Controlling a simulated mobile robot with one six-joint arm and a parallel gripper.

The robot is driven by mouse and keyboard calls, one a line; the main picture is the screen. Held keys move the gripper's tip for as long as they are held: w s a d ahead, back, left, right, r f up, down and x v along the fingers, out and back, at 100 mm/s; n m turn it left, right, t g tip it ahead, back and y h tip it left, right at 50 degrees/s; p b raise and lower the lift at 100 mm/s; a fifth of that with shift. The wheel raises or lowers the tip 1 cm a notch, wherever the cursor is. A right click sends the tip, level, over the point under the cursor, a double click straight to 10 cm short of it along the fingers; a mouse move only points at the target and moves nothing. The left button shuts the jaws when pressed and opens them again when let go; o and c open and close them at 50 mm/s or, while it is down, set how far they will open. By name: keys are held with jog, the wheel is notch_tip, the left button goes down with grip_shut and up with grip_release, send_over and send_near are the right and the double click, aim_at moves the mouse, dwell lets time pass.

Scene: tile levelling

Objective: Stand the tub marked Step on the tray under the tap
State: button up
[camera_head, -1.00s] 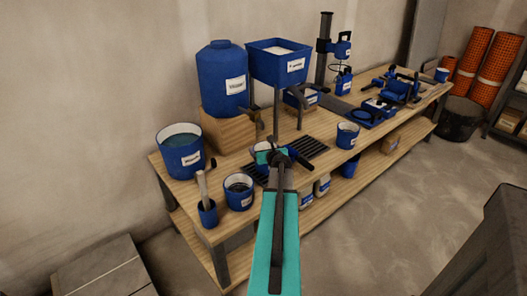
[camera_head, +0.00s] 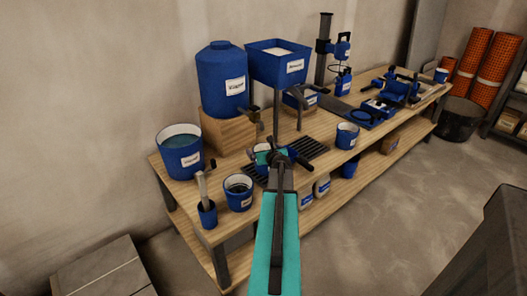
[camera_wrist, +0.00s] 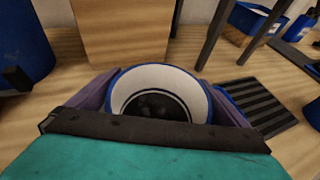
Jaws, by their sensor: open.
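A blue tub (camera_head: 261,168) with a white inside stands on the wooden bench, partly hidden behind my gripper in the head view. In the wrist view, this tub (camera_wrist: 160,78) has something dark at its bottom, and its label is hidden. My gripper (camera_wrist: 158,100) is open, with one finger on each side of the tub; I cannot tell whether they touch it. The black slatted tray (camera_head: 312,148) lies just right of the tub, and shows in the wrist view (camera_wrist: 262,103). A tap (camera_head: 252,114) sticks out from the big blue tank (camera_head: 222,85).
The tank stands on a wooden block (camera_head: 228,130). A blue hopper (camera_head: 279,68) stands behind the tray. Other tubs stand nearby: a large one (camera_head: 180,158), a small one (camera_head: 238,197) and one right of the tray (camera_head: 347,139). A cup with a handle (camera_head: 207,214) is at the near corner.

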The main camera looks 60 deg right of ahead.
jog(key=v, duration=1.2)
dwell(0.3)
jog(key=shift+s+f, duration=0.1)
dwell(0.8)
